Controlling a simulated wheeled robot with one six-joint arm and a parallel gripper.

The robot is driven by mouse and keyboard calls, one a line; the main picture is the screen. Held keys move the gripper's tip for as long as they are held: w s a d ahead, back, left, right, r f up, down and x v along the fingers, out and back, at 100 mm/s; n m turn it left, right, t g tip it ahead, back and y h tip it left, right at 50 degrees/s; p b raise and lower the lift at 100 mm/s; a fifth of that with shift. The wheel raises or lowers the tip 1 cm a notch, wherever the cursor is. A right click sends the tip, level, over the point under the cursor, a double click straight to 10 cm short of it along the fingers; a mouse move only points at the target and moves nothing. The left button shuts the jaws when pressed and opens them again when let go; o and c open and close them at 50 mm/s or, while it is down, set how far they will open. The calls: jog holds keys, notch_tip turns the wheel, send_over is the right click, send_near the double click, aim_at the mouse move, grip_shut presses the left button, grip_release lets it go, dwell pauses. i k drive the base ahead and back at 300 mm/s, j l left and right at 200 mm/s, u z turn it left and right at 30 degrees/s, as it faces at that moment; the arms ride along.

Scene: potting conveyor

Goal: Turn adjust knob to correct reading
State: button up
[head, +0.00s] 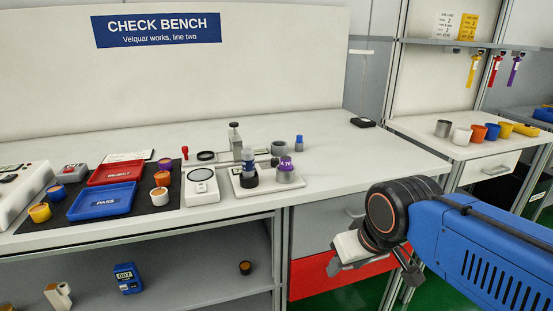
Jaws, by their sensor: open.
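The adjust knob cannot be picked out for certain at this size. A white gauge-like device (201,187) with a round face stands on the bench, and its reading is too small to make out.
The bench top (385,155) is mostly clear at right, with a small black box (363,122). A red tray (115,172), a blue PASS tray (102,201) and several coloured pieces lie at left. A red drawer front (335,280) is close behind my gripper. A side table (480,145) holds several cups.

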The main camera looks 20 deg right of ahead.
aim_at(275, 161)
jog(key=l+u, duration=0.1)
jog(key=u, duration=0.45)
jog(key=l+u, duration=0.3)
jog(key=l, duration=0.2)
jog(key=k+l+u, duration=0.1)
jog(key=l+u, duration=0.2)
jog(key=l, duration=0.15)
jog(key=k+l+u, duration=0.25)
jog(key=l, duration=0.2)
jog(key=k+l, duration=0.1)
jog(key=l, duration=0.3)
jog(key=k+l, duration=0.15)
jog(key=l, duration=0.3)
jog(key=k+l+u, duration=0.1)
jog(key=l, duration=0.3)
jog(key=k, duration=0.5)
jog(key=i, duration=0.5)
